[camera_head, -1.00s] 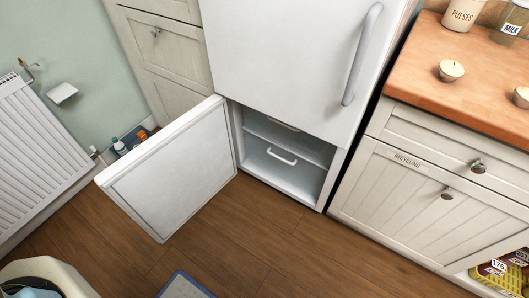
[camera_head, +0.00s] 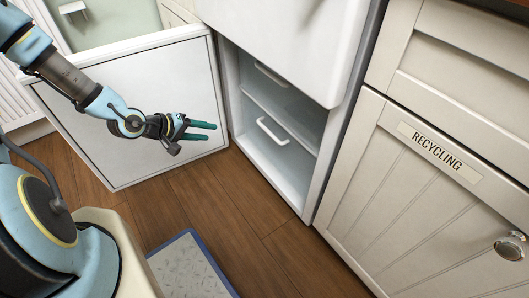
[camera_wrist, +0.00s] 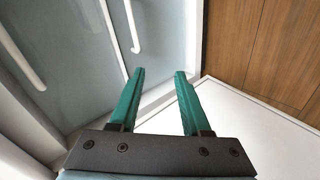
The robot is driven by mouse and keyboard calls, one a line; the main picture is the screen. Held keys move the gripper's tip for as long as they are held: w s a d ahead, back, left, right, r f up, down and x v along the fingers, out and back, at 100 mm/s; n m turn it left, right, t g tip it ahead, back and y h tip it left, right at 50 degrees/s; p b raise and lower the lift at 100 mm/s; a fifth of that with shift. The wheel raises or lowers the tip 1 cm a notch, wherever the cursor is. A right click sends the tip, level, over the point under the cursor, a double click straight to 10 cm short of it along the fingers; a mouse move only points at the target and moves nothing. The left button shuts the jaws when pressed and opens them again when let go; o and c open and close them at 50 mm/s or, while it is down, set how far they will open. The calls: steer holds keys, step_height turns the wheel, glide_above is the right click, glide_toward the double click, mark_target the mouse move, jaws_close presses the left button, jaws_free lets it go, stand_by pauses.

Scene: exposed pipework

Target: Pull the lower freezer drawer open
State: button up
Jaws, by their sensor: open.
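The lower freezer drawer (camera_head: 275,160) sits closed inside the open freezer compartment, with a white bar handle (camera_head: 271,131) on its front. The handle also shows at the top of the wrist view (camera_wrist: 132,25). The upper drawer's handle (camera_head: 270,75) is above it and shows at the left of the wrist view (camera_wrist: 22,60). My gripper (camera_head: 212,131) has green fingers and is open and empty. It is in front of the open freezer door, left of and apart from the lower handle. In the wrist view the fingers (camera_wrist: 160,72) point toward the compartment.
The white freezer door (camera_head: 150,95) stands swung open to the left, behind my arm. The cabinet marked "RECYCLING" (camera_head: 400,190) borders the freezer on the right. Wooden floor (camera_head: 225,215) is clear in front; a blue-edged mat (camera_head: 190,268) lies at the bottom.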

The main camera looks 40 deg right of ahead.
steer(key=s+d+f+h+b, duration=0.1)
steer(key=d+f+h+b, duration=0.1)
steer(key=d, duration=0.4)
steer(key=s+d+f+n+h+b, duration=0.1)
steer(key=s+d+f+b, duration=0.1)
steer(key=d, duration=0.4)
steer(key=s+d+f+n+h+b, duration=0.1)
steer(key=s+d+f+h+b, duration=0.1)
steer(key=d+f+b, duration=0.2)
steer(key=d+b, duration=0.1)
steer(key=d, duration=0.2)
steer(key=shift+s+f+g+h, duration=0.25)
steer(key=shift+g+h, duration=0.05)
steer(key=shift+g, duration=0.1)
steer(key=shift+c, duration=0.4)
jaws_close()
